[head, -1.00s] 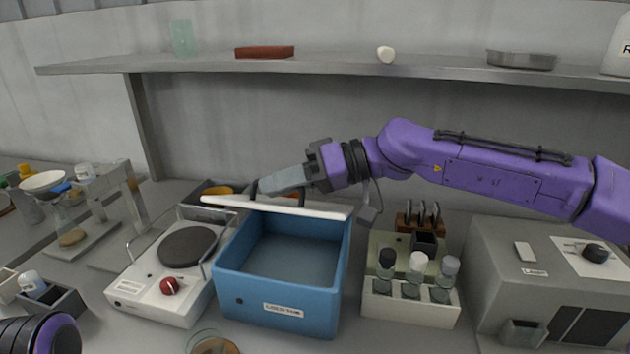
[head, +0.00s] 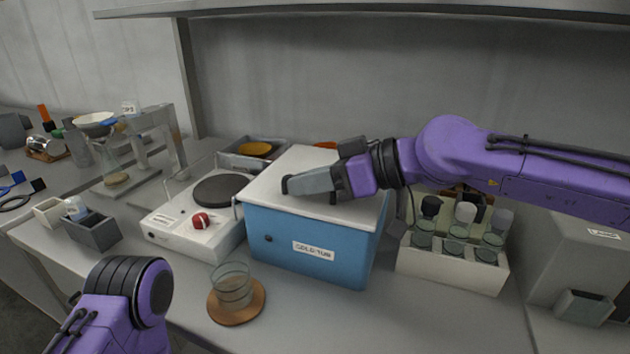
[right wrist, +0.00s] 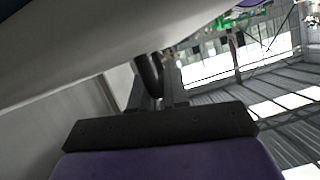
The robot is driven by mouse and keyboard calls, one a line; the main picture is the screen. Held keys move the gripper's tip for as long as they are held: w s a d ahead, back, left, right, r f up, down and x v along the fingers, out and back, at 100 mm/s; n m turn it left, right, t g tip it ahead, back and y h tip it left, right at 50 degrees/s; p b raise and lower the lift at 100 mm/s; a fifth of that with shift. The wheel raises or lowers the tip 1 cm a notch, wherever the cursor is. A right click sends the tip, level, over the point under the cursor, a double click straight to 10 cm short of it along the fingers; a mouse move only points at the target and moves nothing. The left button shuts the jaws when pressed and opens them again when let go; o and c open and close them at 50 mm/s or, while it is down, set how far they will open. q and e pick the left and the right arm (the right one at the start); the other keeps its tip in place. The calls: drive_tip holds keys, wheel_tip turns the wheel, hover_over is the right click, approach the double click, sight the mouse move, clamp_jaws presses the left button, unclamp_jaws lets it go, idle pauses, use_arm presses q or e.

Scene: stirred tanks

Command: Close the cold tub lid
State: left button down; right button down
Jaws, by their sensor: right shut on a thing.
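The blue cold tub (head: 310,245) stands on the bench in the middle of the head view, its label facing me. Its white lid (head: 296,163) lies over the top, roughly level, and hides the inside. Its front edge looks down at the tub's rim; I cannot tell whether a thin gap is left. My right gripper (head: 291,184) lies low over the lid, coming from the right, and is shut on the lid's dark handle, mostly hidden by the fingers. In the right wrist view a pale surface (right wrist: 150,35) fills the upper left. My left gripper is out of view.
A hotplate (head: 160,228) with a red knob stands close left of the tub. A glass dish (head: 233,288) on a round wooden coaster (head: 238,310) stands in front. A white rack (head: 450,265) of capped bottles is at the right. A shelf (head: 400,14) runs above.

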drive_tip(key=shift+f, duration=0.3)
drive_tip(key=c, duration=1.2)
unclamp_jaws()
drive_tip(key=shift+s, duration=0.15)
drive_tip(key=shift+r, duration=0.1)
drive_tip(key=shift+d, duration=0.1)
drive_tip(key=shift+d+r, duration=0.2)
drive_tip(key=shift+d, duration=0.1)
wheel_tip(320, 180, up, 4)
hover_over(373, 210)
drive_tip(key=shift+f, duration=0.2)
